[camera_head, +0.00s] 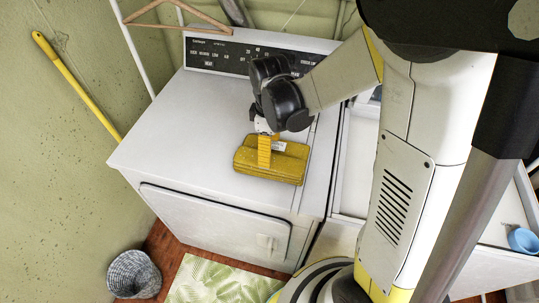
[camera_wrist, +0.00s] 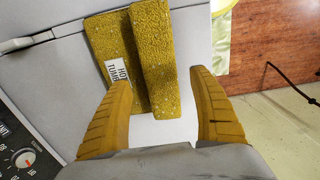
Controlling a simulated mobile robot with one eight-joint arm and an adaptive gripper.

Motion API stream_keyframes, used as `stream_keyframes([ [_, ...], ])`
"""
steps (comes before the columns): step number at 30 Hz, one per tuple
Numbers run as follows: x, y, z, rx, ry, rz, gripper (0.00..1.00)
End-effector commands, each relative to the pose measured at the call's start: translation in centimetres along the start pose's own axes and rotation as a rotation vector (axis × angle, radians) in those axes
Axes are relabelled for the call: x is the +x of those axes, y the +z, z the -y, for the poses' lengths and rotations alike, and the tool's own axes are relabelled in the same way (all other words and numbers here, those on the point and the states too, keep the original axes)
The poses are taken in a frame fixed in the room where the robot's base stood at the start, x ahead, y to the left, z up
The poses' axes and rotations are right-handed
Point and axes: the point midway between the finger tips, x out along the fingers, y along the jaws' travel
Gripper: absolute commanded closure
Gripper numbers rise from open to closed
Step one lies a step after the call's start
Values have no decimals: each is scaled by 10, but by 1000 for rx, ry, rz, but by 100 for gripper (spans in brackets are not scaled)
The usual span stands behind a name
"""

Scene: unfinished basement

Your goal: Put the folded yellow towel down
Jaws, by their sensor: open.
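The folded yellow towel (camera_head: 287,165) lies on the white top of the dryer (camera_head: 185,115), near its front right edge. In the wrist view the towel (camera_wrist: 158,50) shows two thick side-by-side layers and a white printed tag on its left part. My gripper (camera_head: 264,160) is at the towel's left half, pointing down. In the wrist view my gripper (camera_wrist: 158,82) is open, with one yellow finger on either side of the towel's near end. The left finger overlaps the towel's edge in the picture; I see a gap at the right finger. I cannot tell whether either finger touches it.
The dryer's control panel (camera_head: 240,58) stands along the back. A second white appliance (camera_head: 350,165) is close on the right, with a blue cup (camera_head: 522,240) on it. A woven basket (camera_head: 133,274) and a leaf-print mat (camera_head: 215,281) are on the floor. The dryer top's left side is clear.

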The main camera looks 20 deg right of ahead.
Motion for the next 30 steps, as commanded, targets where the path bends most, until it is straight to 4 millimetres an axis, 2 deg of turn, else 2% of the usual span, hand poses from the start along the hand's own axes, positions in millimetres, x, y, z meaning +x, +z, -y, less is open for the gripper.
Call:
stream_keyframes([
  [1, -16, 0, 1, 0, 0, 0, 29],
  [6, -48, 0, 0, 0, 0, 0, 29],
  [15, -81, 5, 5, 55, 28, -22, 29],
  [20, -117, 23, 21, 257, 119, -113, 29],
  [24, -147, 44, 40, 491, 206, -241, 29],
  [30, -168, 68, 64, 777, 281, -434, 29],
])
